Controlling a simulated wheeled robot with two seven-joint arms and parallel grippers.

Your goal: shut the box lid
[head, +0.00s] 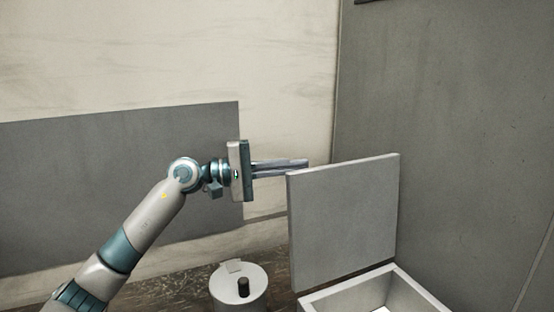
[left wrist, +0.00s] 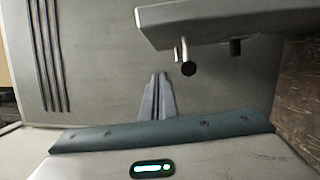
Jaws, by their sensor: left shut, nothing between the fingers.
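The box (head: 420,285) is light grey and sits at the lower right of the head view, cut off by the bottom edge. In the left wrist view the shut fingers (left wrist: 157,78) point towards a grey surface. A slab with short pegs (left wrist: 220,22), perhaps the lid, is above them there. My right gripper is out of view.
A white round canister (head: 238,290) with a dark knob stands on the brown counter (head: 190,290) left of the box. A dark grey panel (head: 110,190) is behind my left arm. A tall grey wall (head: 460,130) rises behind the lid.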

